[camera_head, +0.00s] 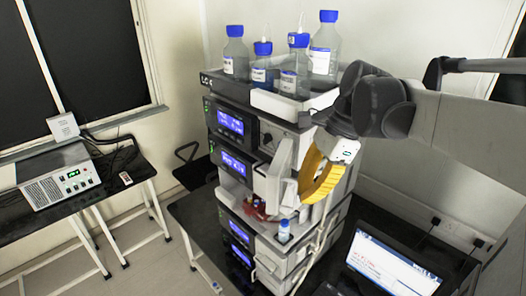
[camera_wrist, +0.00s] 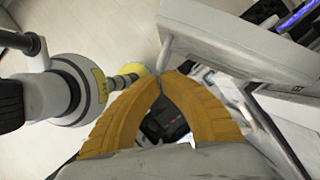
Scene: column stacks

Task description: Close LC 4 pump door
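The column stack carries a dark top tray (camera_head: 226,85) whose label looks like LC 4. Partway down, a pale grey pump door (camera_head: 277,178) stands swung out from the stack's front. A pale panel, apparently this door (camera_wrist: 240,50), also fills the upper right of the wrist view. My gripper (camera_head: 306,198) has yellow-orange fingers and is just right of the door. In the wrist view the fingertips of my gripper (camera_wrist: 161,77) meet with nothing visible between them. They are close to the panel's lower left corner; I cannot tell whether they touch it.
Several blue-capped bottles (camera_head: 236,52) stand on top of the stack. A small blue-capped vial (camera_head: 284,231) and red parts (camera_head: 258,208) sit lower down. A laptop (camera_head: 390,265) is at right. A side table (camera_head: 110,175) with a white instrument (camera_head: 58,186) is at left.

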